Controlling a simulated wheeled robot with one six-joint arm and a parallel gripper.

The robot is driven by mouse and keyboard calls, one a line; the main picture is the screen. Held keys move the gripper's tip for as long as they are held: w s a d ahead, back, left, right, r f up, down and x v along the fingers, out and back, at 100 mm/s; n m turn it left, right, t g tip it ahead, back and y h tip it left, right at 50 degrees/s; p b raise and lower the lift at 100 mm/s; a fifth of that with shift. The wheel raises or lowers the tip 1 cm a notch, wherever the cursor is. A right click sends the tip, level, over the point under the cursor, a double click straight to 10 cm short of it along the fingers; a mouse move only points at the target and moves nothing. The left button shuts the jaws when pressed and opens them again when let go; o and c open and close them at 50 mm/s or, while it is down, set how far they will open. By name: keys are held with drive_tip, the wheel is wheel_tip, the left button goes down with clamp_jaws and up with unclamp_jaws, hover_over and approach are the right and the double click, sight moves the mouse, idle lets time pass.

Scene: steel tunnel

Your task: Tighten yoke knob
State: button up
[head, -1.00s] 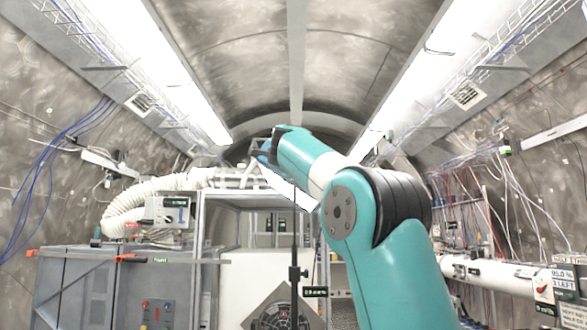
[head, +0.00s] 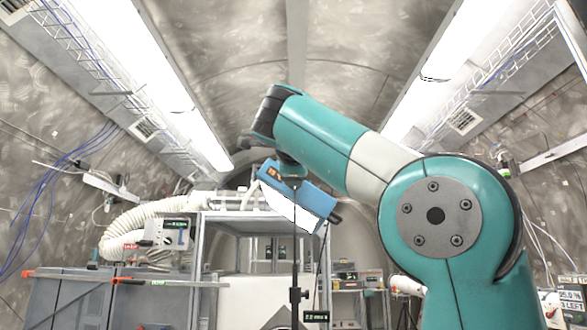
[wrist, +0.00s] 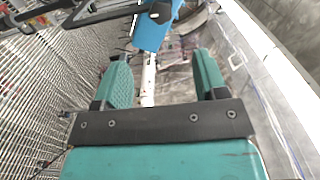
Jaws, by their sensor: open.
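A lamp head (head: 312,196) with a blue housing and a bright white face sits tilted on top of a thin dark stand (head: 295,296) in the head view. A small dark part (head: 335,217) sticks out at its right end; I cannot tell whether it is the yoke knob. My arm reaches over from the right and its end is beside the top of the lamp. In the wrist view my gripper (wrist: 163,78) is open, with nothing between its teal fingers. The blue housing (wrist: 155,32) is beyond the fingertips, with a small dark round part (wrist: 154,15) on it.
A metal shelf frame (head: 262,216) stands behind the lamp. A ribbed white duct (head: 125,235) and grey cabinets (head: 90,298) are at the left. In the wrist view, a wire mesh (wrist: 40,90) runs along the left.

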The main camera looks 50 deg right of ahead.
drive_tip(key=shift+v, duration=1.25)
drive_tip(key=w+a+f+n+t+y, duration=0.2)
drive_tip(key=w+a+f+n+y, duration=0.5)
drive_tip(key=w+a+f+n, duration=0.35)
drive_tip(key=s+a+f+n+g+y, duration=0.1)
drive_tip(key=a+f+n+g+y, duration=0.15)
drive_tip(key=a+f+n, duration=0.5)
drive_tip(key=s+a+f+n+g+y, duration=0.1)
drive_tip(key=a+f+n+y, duration=0.25)
drive_tip(key=f, duration=0.65)
drive_tip(key=s+a+f+n+g+y, duration=0.1)
drive_tip(key=s+a+f+n+g, duration=0.2)
drive_tip(key=s+f, duration=0.4)
drive_tip(key=s+a+f+n+g+y+p, duration=0.1)
drive_tip(key=s+a+f+n+g, duration=0.3)
drive_tip(key=s, duration=0.5)
drive_tip(key=s+a+f+n+g+y, duration=0.2)
drive_tip(key=s+f+n, duration=0.4)
drive_tip(key=f, duration=0.5)
drive_tip(key=shift+s+a+g+y, duration=0.4)
drive_tip(key=shift+s+a+g, duration=0.3)
drive_tip(key=shift+s, duration=0.5)
